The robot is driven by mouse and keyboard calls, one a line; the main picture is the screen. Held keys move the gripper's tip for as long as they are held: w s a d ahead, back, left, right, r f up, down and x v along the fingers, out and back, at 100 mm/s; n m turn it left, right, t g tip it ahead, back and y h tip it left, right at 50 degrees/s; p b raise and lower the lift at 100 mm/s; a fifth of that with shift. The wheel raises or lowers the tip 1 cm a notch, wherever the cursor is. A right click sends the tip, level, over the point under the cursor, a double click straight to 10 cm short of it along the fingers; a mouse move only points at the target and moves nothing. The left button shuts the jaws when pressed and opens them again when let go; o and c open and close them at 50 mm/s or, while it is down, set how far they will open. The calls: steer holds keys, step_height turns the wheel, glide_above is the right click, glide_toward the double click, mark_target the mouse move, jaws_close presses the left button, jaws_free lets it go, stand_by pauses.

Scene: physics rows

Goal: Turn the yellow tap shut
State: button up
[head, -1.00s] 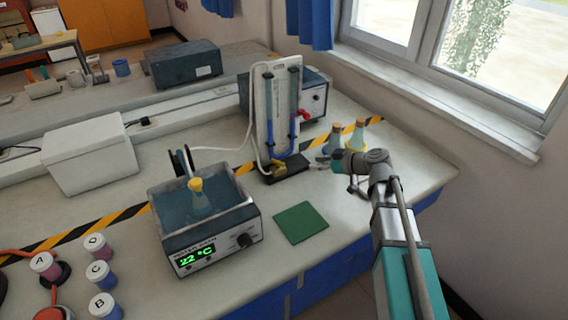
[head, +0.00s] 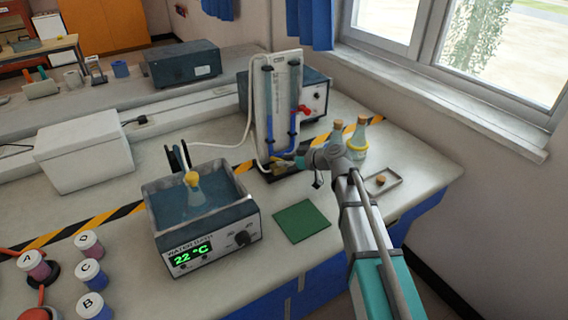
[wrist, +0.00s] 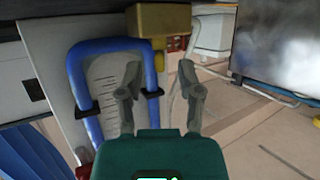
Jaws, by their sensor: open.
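The yellow tap (head: 279,166) is low on the front of the upright tube board (head: 277,100), partly hidden by my gripper in the head view. In the wrist view its yellow block (wrist: 163,20) and short stem lie just beyond my fingertips, roughly in line with the gap between them. My gripper (wrist: 160,72) is open, one finger on each side of the gap, with nothing held. In the head view my gripper (head: 299,160) is beside the tap on its right. I cannot tell whether the fingers touch the tap.
A red tap (head: 305,111) is higher up on the right. Stoppered flasks (head: 358,142) and a small tray (head: 382,183) stand right of my arm. A water bath (head: 205,212) with a flask and a green mat (head: 301,221) are in front. Blue tubing (wrist: 85,85) runs beside my fingers.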

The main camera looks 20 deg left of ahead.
steer(key=shift+a+f, duration=0.15)
steer(key=shift+a, duration=0.25)
jaws_close()
steer(key=shift+s+m+t, duration=0.1)
steer(key=shift+m+t, duration=0.3)
steer(key=shift+s+m+t+h, duration=0.2)
steer(key=shift+m+t+h, duration=0.1)
steer(key=shift+m+t, duration=0.6)
steer(key=shift+s+a+m+t+h, duration=0.15)
steer(key=shift+m+t+h, duration=0.75)
steer(key=shift+m+t, duration=0.6)
steer(key=shift+t+h, duration=0.3)
